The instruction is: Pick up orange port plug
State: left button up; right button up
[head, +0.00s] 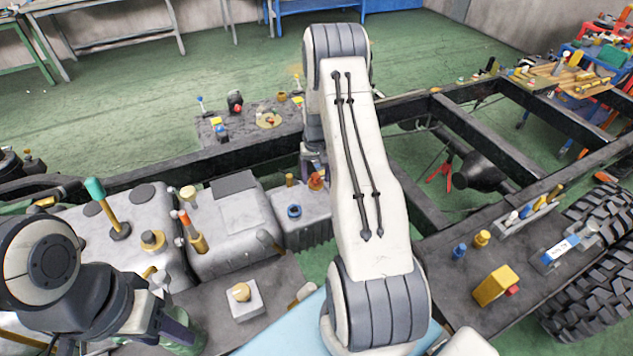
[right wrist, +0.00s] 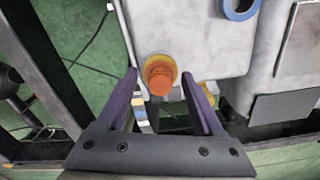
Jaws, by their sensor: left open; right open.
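The orange port plug (right wrist: 158,80) sits in a yellow ring on the pale grey casing in the right wrist view. It also shows in the head view (head: 316,182), just below my right gripper (head: 313,165) and partly covered by it. In the right wrist view my right gripper (right wrist: 161,85) is open, with its purple fingers on either side of the plug. I cannot tell whether they touch it. My left gripper (head: 178,325) is open at the lower left of the head view, low beside a greenish cylinder, and partly hidden by its own wrist.
A blue ring (head: 294,211) lies on the same casing, near the plug. Grey tanks (head: 232,222) with several knobs and handles stand to the left. A black chassis rail (head: 150,174) runs behind. A yellow block (head: 494,286) lies on the right-hand plate.

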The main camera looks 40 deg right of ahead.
grip_shut()
jog(key=shift+r, duration=0.15)
